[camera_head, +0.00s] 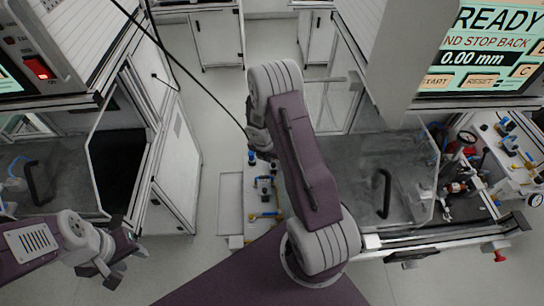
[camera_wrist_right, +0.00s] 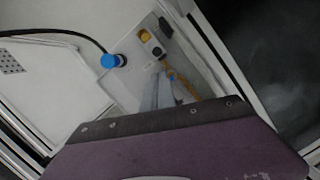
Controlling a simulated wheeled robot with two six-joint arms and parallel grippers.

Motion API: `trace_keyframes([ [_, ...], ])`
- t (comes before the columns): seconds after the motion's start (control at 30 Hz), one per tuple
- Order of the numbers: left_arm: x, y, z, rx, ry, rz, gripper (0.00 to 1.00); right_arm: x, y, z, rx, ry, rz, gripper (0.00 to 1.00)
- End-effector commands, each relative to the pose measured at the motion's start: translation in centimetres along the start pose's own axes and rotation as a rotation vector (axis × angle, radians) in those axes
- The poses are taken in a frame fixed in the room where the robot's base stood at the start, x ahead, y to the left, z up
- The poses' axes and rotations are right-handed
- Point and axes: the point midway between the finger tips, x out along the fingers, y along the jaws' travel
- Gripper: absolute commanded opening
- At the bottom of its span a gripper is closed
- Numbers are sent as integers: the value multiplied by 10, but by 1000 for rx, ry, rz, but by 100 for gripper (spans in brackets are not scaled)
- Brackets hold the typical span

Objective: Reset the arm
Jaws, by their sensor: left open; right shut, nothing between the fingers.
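My left gripper (camera_head: 104,268) is at the lower left of the head view, with its grey fingers apart and nothing between them. It hangs over open floor in front of the left machine. My right arm (camera_head: 305,165) reaches up through the middle of the head view, bent at the top. Its hand is mostly hidden behind the upper links. In the right wrist view, the purple hand housing fills the bottom, and the grey fingers of my right gripper (camera_wrist_right: 168,88) show just above it, close together and empty.
A white panel with blue and yellow fittings (camera_head: 264,197) stands below the right arm. A left machine (camera_head: 178,165) and a right machine with a READY screen (camera_head: 490,45) flank it. A bench with small parts (camera_head: 510,150) is at far right. Floor (camera_head: 217,130) between is clear.

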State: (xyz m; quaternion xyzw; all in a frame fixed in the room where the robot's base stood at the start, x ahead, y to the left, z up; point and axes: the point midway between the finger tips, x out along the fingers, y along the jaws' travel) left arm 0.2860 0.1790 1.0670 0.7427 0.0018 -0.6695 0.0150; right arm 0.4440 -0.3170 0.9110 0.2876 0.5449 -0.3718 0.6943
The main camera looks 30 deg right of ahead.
Motion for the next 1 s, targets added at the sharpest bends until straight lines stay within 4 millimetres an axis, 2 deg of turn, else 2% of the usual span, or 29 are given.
trace_keyframes([
  [0.4, 1, 0, 0, 0, 0, 0, 42, 2, 0, -1, -1, 1, -1, 0],
  [0.47, 2, 0, 0, 0, 0, 0, 42, -1, 5, -1, -10, -5, 7, 0],
  [0.57, 5, 0, 0, 0, 0, 0, 42, -27, 29, 12, -27, -57, 64, 0],
  [0.6, 7, 0, 1, 0, 0, 0, 42, -49, 42, 16, -38, -86, 100, 0],
  [0.67, 10, 0, 1, 0, 0, 0, 42, -86, 54, 12, -18, -111, 151, 0],
  [0.7, 12, 0, 1, 0, 0, 0, 42, -108, 55, 3, 36, -110, 177, 0],
  [0.77, 14, 0, 1, 0, 0, 0, 42, -138, 50, -16, 204, -85, 208, 0],
  [0.83, 16, 0, 2, 0, 0, 0, 42, -165, 35, -45, 497, -21, 227, 0],
  [0.9, 18, 0, 2, 0, 0, 0, 42, -183, 12, -79, 855, 67, 208, 0],
  [1.0, 18, 0, 2, 0, 0, 0, 42, -190, -20, -120, 1341, 174, 113, 0],
])
